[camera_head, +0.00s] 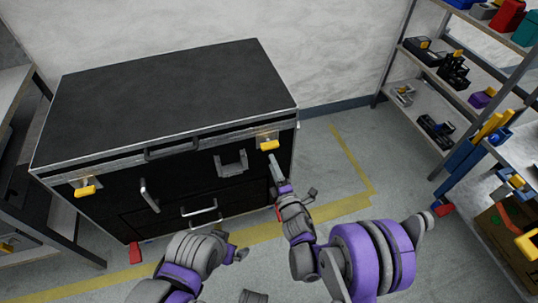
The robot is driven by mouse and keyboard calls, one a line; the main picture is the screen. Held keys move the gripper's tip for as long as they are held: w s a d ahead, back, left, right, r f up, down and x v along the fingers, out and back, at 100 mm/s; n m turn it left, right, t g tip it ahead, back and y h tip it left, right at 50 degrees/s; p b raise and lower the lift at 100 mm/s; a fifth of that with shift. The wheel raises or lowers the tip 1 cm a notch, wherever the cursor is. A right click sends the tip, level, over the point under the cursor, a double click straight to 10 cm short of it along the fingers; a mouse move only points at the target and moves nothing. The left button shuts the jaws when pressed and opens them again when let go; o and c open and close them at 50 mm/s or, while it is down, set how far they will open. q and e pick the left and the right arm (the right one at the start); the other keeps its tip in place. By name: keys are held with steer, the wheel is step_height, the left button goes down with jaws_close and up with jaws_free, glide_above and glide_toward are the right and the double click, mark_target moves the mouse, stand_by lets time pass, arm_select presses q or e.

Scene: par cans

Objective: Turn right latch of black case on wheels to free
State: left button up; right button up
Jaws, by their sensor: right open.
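The black case (170,90) stands against the wall, its lid down with a metal-edged rim. Its right latch (269,144) has a yellow handle on a metal plate at the front's upper right. A matching left latch (84,191) is at the front's left end. My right gripper (291,176) is open and empty, just below the right latch. One finger points up towards the yellow handle and looks apart from it. My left gripper (240,252) is low in front of the case, partly hidden by its arm; its jaws are unclear.
The case front has a dark handle (172,149) and metal pulls (200,211). A shelf rack (430,70) with tools stands at the right, beside a cardboard box (497,240). A workbench (18,100) is at the left. Yellow floor lines (352,160) cross the clear floor right of the case.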

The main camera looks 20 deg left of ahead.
steer(key=shift+v, duration=1.85)
